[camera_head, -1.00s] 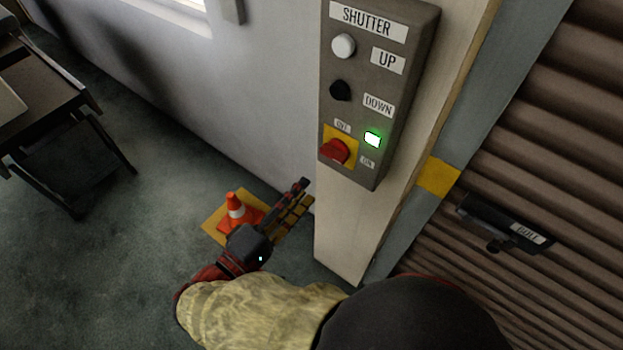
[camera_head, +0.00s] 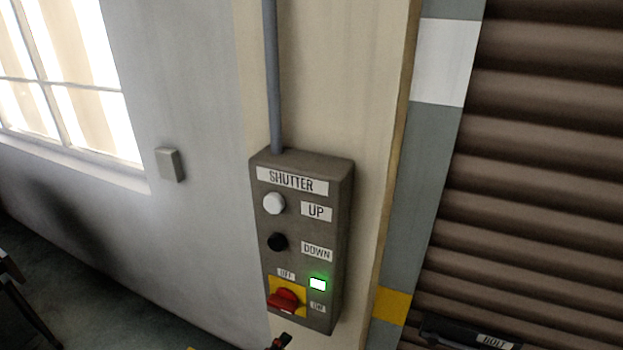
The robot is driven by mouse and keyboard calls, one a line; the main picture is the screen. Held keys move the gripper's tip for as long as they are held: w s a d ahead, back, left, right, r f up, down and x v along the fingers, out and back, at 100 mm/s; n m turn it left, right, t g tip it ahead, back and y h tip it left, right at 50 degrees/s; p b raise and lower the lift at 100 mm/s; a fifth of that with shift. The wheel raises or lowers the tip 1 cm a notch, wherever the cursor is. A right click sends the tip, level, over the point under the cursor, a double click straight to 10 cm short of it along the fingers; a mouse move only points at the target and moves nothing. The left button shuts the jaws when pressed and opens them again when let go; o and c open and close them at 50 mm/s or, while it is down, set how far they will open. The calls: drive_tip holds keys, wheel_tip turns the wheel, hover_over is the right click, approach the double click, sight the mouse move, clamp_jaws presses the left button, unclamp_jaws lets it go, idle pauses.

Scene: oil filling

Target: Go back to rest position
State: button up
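The shutter control box (camera_head: 338,215) is on the pale post. It has a white UP button (camera_head: 274,203), a black DOWN button (camera_head: 277,242) and a red rotary switch (camera_head: 286,300) on a yellow plate. A green lamp (camera_head: 318,284) beside the switch is lit. Only a small dark tip of my gripper (camera_head: 280,343) shows at the bottom edge, just below the box. The rest of my gripper and arm is out of the frame, so its opening cannot be judged.
The brown roller shutter (camera_head: 540,180) fills the right side, with a black bolt (camera_head: 465,334) at its lower left. A window (camera_head: 65,85) and a small grey wall box (camera_head: 170,164) are at the left. Part of a dark furniture piece (camera_head: 12,285) shows at the left edge.

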drive_tip(key=d+f+m+g+y, duration=0.1)
drive_tip(key=d+m+g, duration=0.5)
drive_tip(key=d+g, duration=0.95)
drive_tip(key=s+d+r+m+t+y, duration=0.2)
drive_tip(key=d+m+t+y, duration=0.1)
drive_tip(key=d, duration=0.2)
drive_tip(key=s+d+r+m+t+y, duration=0.2)
drive_tip(key=s+d+r+t+y, duration=0.1)
drive_tip(key=d+t+y, duration=0.1)
drive_tip(key=shift+d+r+m+y, duration=0.3)
drive_tip(key=shift+d+m, duration=0.1)
drive_tip(key=shift+d, duration=0.45)
drive_tip(key=shift+d, duration=0.15)
